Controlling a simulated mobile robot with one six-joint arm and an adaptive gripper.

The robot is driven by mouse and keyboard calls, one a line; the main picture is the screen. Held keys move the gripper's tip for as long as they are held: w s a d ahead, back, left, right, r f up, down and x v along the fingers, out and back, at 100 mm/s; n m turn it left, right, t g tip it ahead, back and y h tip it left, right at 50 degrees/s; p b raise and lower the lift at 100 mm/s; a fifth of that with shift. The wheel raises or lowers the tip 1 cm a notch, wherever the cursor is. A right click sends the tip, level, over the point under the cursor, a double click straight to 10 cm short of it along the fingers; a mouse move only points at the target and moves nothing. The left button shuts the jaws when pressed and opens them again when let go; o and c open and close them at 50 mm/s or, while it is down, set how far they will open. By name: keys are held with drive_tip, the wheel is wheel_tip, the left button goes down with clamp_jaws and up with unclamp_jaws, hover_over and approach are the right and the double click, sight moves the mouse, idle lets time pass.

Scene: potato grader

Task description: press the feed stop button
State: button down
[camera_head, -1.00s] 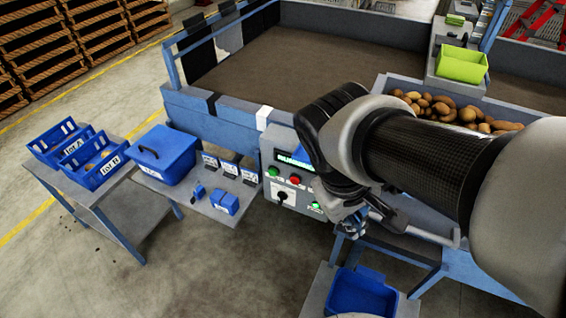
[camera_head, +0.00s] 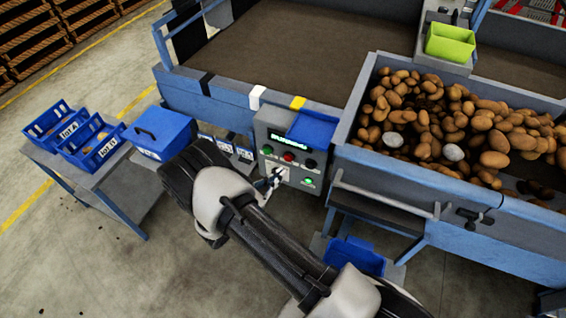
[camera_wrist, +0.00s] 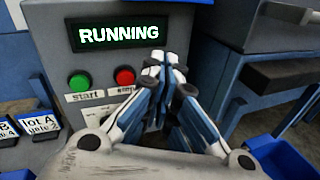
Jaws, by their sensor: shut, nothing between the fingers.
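The grey control panel (camera_head: 290,135) has a lit display reading "RUNNING" (camera_wrist: 118,33). Its green button (camera_wrist: 79,82) is labelled "start". The red button (camera_wrist: 124,76) sits to the right of it, its label partly covered by my fingers. In the head view the green button (camera_head: 267,150) and red button (camera_head: 289,157) both show. My gripper (camera_wrist: 162,66) is shut and empty, its fingertips in front of the panel, just right of the red button in the wrist picture. I cannot tell their distance from the panel. In the head view my gripper (camera_head: 274,178) shows low before the panel.
A black knob (camera_head: 310,163) and a lit green indicator (camera_head: 308,181) are also on the panel. A potato hopper (camera_head: 345,125) stands to the right. A blue bin (camera_head: 352,256) is below. Blue crates (camera_head: 95,155) and a lidded blue box (camera_head: 160,132) stand left.

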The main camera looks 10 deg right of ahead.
sight(288, 158)
drive_tip(key=s+a+f+n+t+y, duration=0.2)
drive_tip(key=a+f+n+t+y, duration=0.1)
drive_tip(key=f, duration=0.6)
drive_tip(key=a+n+t, duration=0.1)
drive_tip(key=n, duration=0.1)
drive_tip(key=shift+n+p, duration=0.3)
drive_tip(key=shift+p, duration=0.05)
drive_tip(key=shift+w, duration=0.1)
drive_tip(key=b+x, duration=0.2)
drive_tip(key=x, duration=1.2)
drive_tip(key=shift+a, duration=0.15)
drive_tip(key=shift+w+b, duration=0.1)
drive_tip(key=shift+b, duration=0.2)
